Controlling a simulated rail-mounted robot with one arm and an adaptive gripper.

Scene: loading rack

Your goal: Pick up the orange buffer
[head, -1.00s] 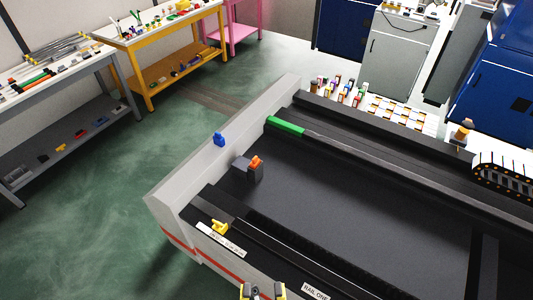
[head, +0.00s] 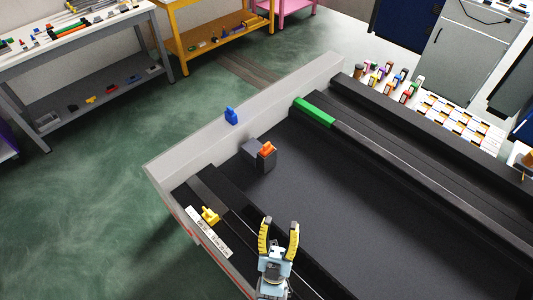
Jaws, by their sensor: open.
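The orange buffer (head: 267,149) is a small orange piece on top of a dark grey block (head: 262,160) near the left end of the black rail bed, in the head view. My gripper (head: 279,222) is at the bottom middle of the head view, with its two yellow-and-black fingers pointing up the picture and spread apart. It is open and empty. In the picture it lies below the orange buffer, apart from it. The height between them is hard to tell.
A blue piece (head: 231,116) sits on the pale end wall (head: 290,91). A yellow piece (head: 210,215) is on the near rail and a green block (head: 314,112) on the far rail. Bottles (head: 392,82) stand beyond. The dark bed floor (head: 345,190) is clear.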

